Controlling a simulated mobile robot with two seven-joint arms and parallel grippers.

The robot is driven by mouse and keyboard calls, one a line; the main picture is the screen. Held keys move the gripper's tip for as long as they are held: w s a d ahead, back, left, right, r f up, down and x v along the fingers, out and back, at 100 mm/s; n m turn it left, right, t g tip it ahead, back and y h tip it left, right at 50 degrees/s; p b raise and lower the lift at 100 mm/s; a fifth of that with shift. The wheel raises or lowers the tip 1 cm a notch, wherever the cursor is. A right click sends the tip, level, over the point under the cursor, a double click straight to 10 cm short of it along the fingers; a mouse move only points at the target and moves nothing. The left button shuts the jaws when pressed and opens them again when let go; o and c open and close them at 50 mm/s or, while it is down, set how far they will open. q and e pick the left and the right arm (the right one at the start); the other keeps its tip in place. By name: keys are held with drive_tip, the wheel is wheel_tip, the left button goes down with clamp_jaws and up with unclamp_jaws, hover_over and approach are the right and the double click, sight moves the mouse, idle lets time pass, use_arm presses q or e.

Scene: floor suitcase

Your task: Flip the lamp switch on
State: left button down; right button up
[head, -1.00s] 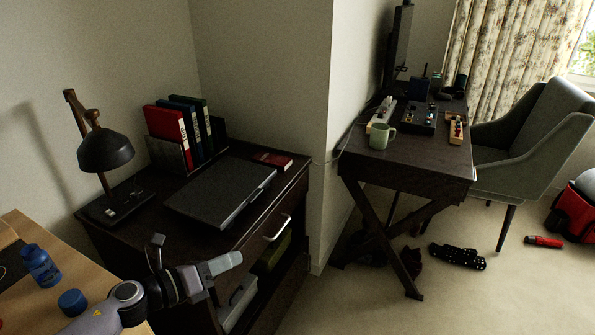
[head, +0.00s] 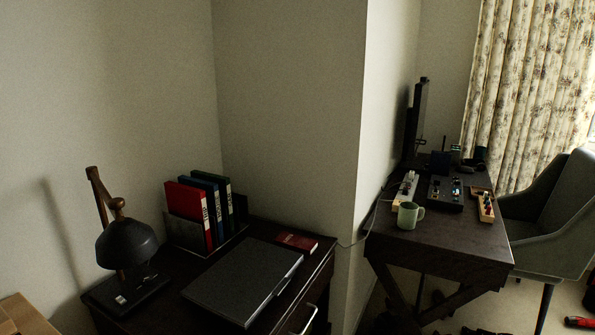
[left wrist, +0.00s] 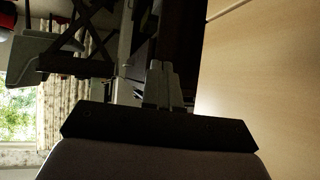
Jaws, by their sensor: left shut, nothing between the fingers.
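The desk lamp (head: 126,244) stands at the left of the dark cabinet in the head view, with a dark shade and a brown wooden arm. Its dark base (head: 150,288) lies flat on the cabinet top. A small pale spot (head: 121,299) on the base may be the switch, but it is too small to tell its state. My left gripper (left wrist: 164,84) shows only in the left wrist view, shut and empty. It is apart from the lamp, which that view does not show. My right gripper is in neither view.
The dark cabinet (head: 255,240) also bears a closed laptop (head: 245,282), several binders (head: 190,210) and a red book (head: 297,242). A light wooden surface (head: 22,316) is at lower left. A dark desk (head: 440,238) with a green mug (head: 410,215) stands right, beyond a wall corner.

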use_arm(q)
drive_tip(key=shift+s+a+f+n, duration=0.2)
drive_tip(key=shift+s+n, duration=0.1)
drive_tip(key=shift+s, duration=0.1)
drive_tip(key=shift+r, duration=0.15)
